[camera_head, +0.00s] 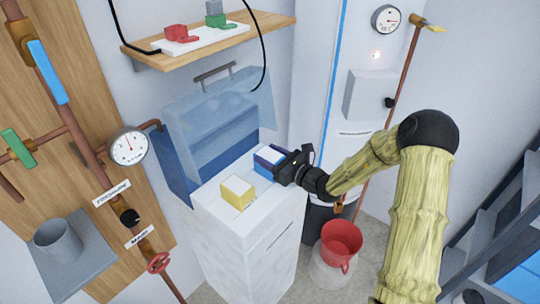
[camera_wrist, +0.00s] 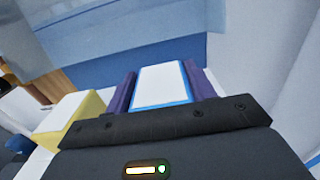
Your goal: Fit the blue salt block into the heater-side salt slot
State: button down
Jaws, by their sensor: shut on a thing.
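The blue salt block (camera_head: 266,160) has a white top and sits at the back right of the white cabinet's top. My gripper (camera_head: 277,164) reaches it from the right and is shut on it. In the wrist view the block (camera_wrist: 160,84) lies between my two purple fingers (camera_wrist: 161,92). A yellow block with a white top (camera_head: 237,191) stands apart at the front left, and it also shows at the left of the wrist view (camera_wrist: 70,112). The slot is not clearly visible; I cannot tell whether the blue block is seated in anything.
A translucent blue lid (camera_head: 218,110) with a handle stands raised behind the white cabinet (camera_head: 240,240). A wooden shelf (camera_head: 215,40) hangs above it. A red bucket (camera_head: 341,240) is to the right, below my arm. A pipe board with a gauge (camera_head: 128,146) is at left.

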jog(key=shift+f+b, duration=0.55)
jog(key=shift+f, duration=0.05)
dwell(0.3)
jog(key=shift+c, duration=2.4)
grip_release()
jog(key=shift+o, duration=0.2)
jog(key=shift+f, duration=0.25)
jog(key=b+v, duration=0.1)
jog(key=v, duration=1.6)
jog(key=shift+s, duration=0.2)
jog(key=shift+d+r, duration=0.1)
